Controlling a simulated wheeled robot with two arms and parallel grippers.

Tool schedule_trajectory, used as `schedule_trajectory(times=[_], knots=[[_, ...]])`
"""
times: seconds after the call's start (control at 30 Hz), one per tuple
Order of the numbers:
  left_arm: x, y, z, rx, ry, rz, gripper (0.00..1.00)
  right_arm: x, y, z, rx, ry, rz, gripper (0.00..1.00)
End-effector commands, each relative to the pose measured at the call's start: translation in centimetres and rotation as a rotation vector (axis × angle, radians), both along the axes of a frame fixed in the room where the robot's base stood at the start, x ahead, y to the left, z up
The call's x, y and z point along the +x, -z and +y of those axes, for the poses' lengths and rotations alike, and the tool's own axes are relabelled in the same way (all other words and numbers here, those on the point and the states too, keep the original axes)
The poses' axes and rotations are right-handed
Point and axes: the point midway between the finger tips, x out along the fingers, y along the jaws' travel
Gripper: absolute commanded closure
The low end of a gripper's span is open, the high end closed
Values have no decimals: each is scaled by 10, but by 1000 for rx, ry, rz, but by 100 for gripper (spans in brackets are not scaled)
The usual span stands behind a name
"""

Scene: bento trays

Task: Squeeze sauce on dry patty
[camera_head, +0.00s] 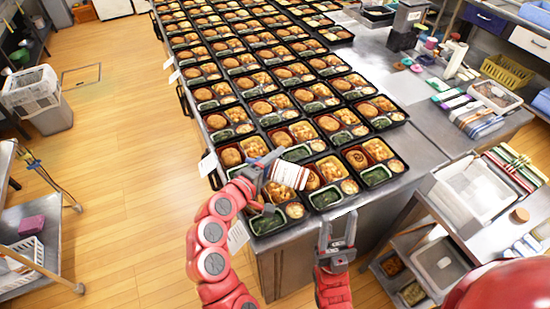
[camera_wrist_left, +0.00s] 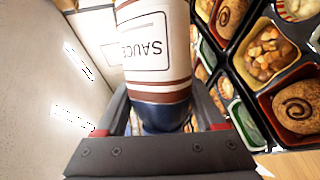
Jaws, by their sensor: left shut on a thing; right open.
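My left gripper (camera_head: 262,172) is shut on the sauce bottle (camera_head: 288,174), white with red-brown stripes. The bottle is tilted nearly sideways above the front trays. In the left wrist view the bottle (camera_wrist_left: 157,50) shows its SAUCE label and a dark blue end between the fingers (camera_wrist_left: 165,120); its far end is out of frame. Two patties there, one lower right (camera_wrist_left: 298,107) and one at the top (camera_wrist_left: 232,15), bear dark sauce swirls. In the head view, a patty (camera_head: 357,159) in the front right tray has a dark mark. A patty (camera_head: 231,157) farther back looks plain. My right gripper (camera_head: 337,236) is open and empty.
Rows of filled bento trays cover the long metal table (camera_head: 410,150). My left arm and the bottle hide part of the front left tray (camera_head: 268,222). A cart with a white bin (camera_head: 470,190) stands right. The wooden floor (camera_head: 120,150) at left is clear.

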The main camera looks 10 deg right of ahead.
Motion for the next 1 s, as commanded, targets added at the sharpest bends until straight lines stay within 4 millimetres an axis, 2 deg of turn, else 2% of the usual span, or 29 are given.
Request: schedule_trajectory(times=[0.17, 0.4, 0.57, 0.67, 0.77, 0.9, 1.0], knots=[[-1, -9, -2, 140, 6, -72, 41, 0, -15, 0, 0, 0, 0, 50], [-2, -20, -3, 548, 6, -283, 41, 0, -53, 0, 0, 0, 0, 50], [0, -18, -1, 674, 2, -347, 41, 0, -59, 0, 0, 0, 0, 50], [-1, -24, -3, 769, 6, -396, 41, 0, -73, 0, 0, 0, 0, 50], [-2, -29, -5, 972, 10, -503, 40, 0, -88, 0, 0, 0, 0, 50], [-1, -22, -4, 1210, 5, -629, 40, 0, -68, 0, 0, 0, 0, 50], [0, -26, -2, 1305, 0, -675, 41, 0, -60, 0, 0, 0, 1, 50]])
